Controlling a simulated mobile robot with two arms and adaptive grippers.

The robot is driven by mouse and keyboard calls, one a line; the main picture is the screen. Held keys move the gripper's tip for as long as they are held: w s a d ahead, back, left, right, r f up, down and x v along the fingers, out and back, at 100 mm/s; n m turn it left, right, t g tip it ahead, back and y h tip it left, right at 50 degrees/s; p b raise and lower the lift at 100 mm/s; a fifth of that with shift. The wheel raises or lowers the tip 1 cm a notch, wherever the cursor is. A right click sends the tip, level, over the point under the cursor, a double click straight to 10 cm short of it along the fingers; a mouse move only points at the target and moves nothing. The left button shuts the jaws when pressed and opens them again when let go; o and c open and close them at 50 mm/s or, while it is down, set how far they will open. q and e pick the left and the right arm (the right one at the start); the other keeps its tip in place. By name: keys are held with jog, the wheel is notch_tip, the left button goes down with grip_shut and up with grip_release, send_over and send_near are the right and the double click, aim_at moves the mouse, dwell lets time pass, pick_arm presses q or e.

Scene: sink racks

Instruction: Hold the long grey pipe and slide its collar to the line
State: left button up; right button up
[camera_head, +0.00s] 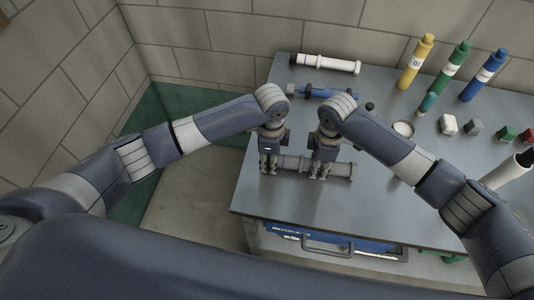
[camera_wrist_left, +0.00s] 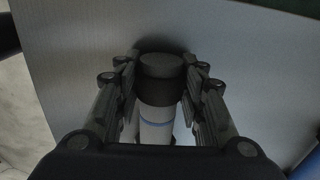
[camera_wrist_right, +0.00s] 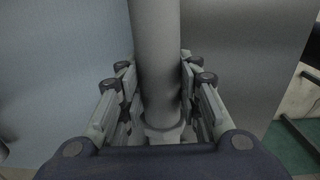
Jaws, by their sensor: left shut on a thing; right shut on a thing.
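The long grey pipe (camera_head: 292,163) lies left to right just above or on the near left of the table; which, I cannot tell. My left gripper (camera_head: 268,168) is shut at its left end. In the left wrist view a wide dark piece (camera_wrist_left: 160,88) is between the left fingers (camera_wrist_left: 161,80); I cannot tell whether it is the collar or an end cap. A blue line (camera_wrist_left: 157,123) rings the paler pipe beside it. My right gripper (camera_head: 322,172) is shut on the pipe further right. A pale ring (camera_wrist_right: 164,132) shows by its fingers in the right wrist view.
A white pipe (camera_head: 330,63) and a blue pipe (camera_head: 330,92) lie at the table's back. Yellow (camera_head: 415,62), green (camera_head: 450,62) and blue (camera_head: 483,76) bottles stand back right. Small blocks and a round white dish (camera_head: 403,129) are nearer. The table front (camera_head: 300,204) is clear.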

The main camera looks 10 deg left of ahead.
pick_arm(q)
jog(key=shift+d, duration=1.1)
jog(key=o, duration=1)
jog(key=shift+a+r, duration=0.1)
jog(key=shift+r, duration=3.4)
pick_arm(e)
jog(key=o, duration=1)
pick_arm(q)
jog(key=shift+w, duration=0.1)
pick_arm(e)
jog(key=shift+o, duration=0.3)
